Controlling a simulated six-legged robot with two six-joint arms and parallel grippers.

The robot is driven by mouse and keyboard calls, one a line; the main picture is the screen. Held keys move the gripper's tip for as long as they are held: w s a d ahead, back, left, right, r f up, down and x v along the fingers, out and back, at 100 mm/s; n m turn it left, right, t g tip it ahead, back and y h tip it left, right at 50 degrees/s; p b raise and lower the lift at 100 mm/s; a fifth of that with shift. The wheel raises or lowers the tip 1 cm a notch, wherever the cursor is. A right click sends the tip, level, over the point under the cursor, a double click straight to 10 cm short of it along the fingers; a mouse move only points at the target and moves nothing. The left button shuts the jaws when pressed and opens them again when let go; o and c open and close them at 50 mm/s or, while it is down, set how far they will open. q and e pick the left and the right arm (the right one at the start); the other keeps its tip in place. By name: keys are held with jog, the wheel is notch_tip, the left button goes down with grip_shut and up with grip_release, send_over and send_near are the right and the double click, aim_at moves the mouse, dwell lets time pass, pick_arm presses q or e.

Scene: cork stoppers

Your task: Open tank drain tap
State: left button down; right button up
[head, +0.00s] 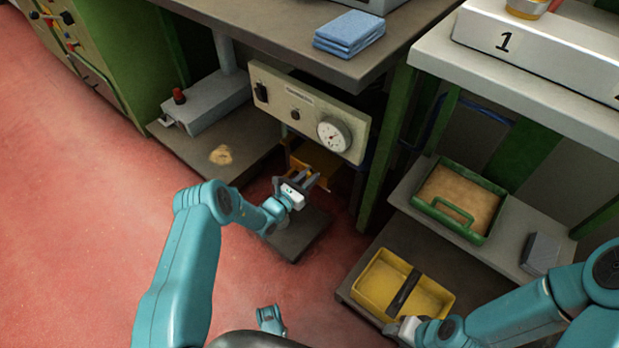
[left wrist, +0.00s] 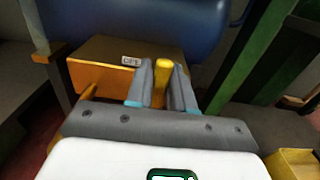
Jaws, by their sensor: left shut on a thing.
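The yellow tap lever (left wrist: 161,82) stands between the two grey fingers of my left gripper (left wrist: 162,75) in the left wrist view. The gripper is shut on it. A small white label (left wrist: 131,61), which seems to read OFF, sits to the left of the lever on an orange-yellow box (left wrist: 100,75). A dark blue rounded tank (left wrist: 150,25) is behind. In the head view my left gripper (head: 298,182) is below the gauge panel, and the lever is not clear there. My right gripper (head: 405,328) is at the near edge of a yellow tray; its fingers are unclear.
The panel with a round gauge (head: 333,135) hangs under the bench top (head: 270,40). Green legs (head: 385,150) stand to the right of my left gripper. The yellow tray (head: 375,284) and a green tray (head: 455,229) are at right. Red floor at left is clear.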

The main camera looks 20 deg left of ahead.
pick_arm(q)
jog(key=c, duration=1.1)
grip_release()
jog(key=shift+s+a, duration=0.15)
jog(key=shift+s, duration=0.05)
jog(key=p+v, duration=0.5)
jog(key=v, duration=1.1)
jog(key=shift+p, duration=0.35)
